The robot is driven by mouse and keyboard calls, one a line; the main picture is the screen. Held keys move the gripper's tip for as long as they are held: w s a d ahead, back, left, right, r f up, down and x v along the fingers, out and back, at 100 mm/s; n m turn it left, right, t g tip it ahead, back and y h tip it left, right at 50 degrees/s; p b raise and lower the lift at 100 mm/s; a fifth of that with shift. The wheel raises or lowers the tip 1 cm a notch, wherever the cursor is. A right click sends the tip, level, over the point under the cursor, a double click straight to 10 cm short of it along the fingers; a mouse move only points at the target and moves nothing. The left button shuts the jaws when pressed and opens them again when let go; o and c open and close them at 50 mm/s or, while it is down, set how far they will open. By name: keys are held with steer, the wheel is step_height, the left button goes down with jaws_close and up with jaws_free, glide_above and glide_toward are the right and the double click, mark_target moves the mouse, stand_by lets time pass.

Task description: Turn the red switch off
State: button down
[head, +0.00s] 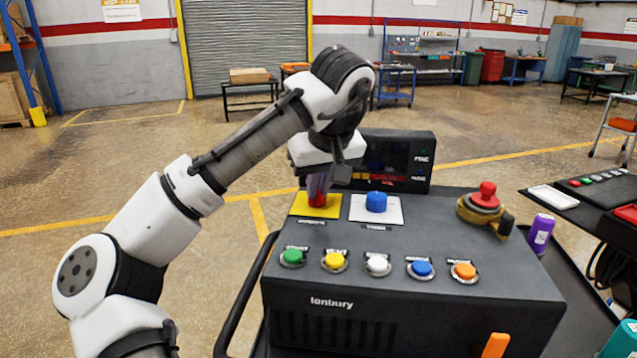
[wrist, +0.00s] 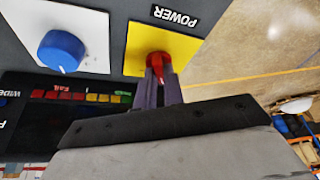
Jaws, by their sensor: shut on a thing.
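The red switch (head: 317,200) stands on a yellow plate (head: 301,208) at the back left of the dark control panel's top. In the wrist view the red switch (wrist: 158,62) sits on the yellow plate (wrist: 181,45), which is marked POWER. My gripper (head: 318,190) comes down on it from above. Its fingers (wrist: 159,78) are shut on the switch's red handle. The fingers hide part of the switch, and its exact setting is hard to tell.
A blue knob (head: 376,202) on a white plate stands just right of the switch. A display (head: 395,160) rises behind. Several coloured buttons (head: 377,265) line the front. A red mushroom button (head: 487,196) and purple can (head: 540,232) are at the right.

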steer(key=c, duration=1.5)
jaws_free()
steer(key=shift+r, duration=0.1)
steer(key=v, duration=1.3)
steer(key=shift+s+r+b, duration=0.25)
steer(key=shift+b, duration=0.1)
steer(key=shift+d, duration=0.1)
